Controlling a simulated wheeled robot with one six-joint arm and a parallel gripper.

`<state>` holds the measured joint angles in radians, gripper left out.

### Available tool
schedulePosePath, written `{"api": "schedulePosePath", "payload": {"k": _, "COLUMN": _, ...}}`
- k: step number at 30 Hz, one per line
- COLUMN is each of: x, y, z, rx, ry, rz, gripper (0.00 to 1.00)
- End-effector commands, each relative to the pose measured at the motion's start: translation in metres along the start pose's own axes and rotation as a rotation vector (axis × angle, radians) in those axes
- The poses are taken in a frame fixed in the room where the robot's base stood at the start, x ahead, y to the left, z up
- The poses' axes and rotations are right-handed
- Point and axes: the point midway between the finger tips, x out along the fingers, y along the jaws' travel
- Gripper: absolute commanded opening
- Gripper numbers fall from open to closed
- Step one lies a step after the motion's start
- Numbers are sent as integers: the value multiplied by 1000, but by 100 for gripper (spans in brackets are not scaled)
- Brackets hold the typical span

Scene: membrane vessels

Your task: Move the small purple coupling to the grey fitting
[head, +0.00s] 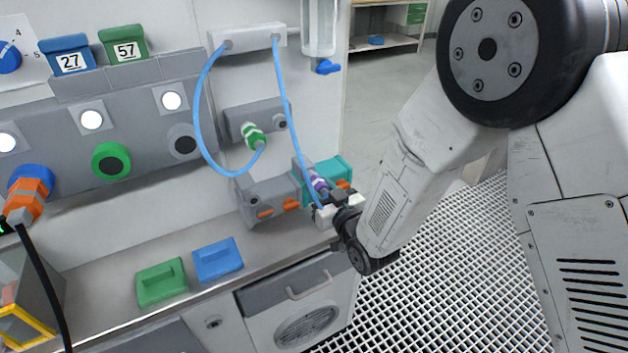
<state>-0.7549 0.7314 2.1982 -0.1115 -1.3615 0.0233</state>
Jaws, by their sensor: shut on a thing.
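The small purple coupling (318,182) is on the end of a blue hose (291,130) at the right end of the bench. My gripper (326,208) is shut on it from the front right, and its fingers partly hide it. Which part is the grey fitting is not certain; a grey block with orange tabs (270,200) stands just left of the coupling, and a grey wall block (240,119) carries a green coupling (252,135).
A second blue hose (199,120) loops down to the green coupling. Green (161,284) and blue (217,261) handled plates lie on the bench. An orange connector (30,192) with a black cable is at the left.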

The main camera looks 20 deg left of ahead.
Motion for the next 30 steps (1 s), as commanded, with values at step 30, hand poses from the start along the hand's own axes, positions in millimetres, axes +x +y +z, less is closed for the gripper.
{"api": "schedulePosePath", "payload": {"k": 30, "x": -42, "y": 0, "z": 0, "rx": 0, "ry": -1, "rz": 0, "gripper": 0}}
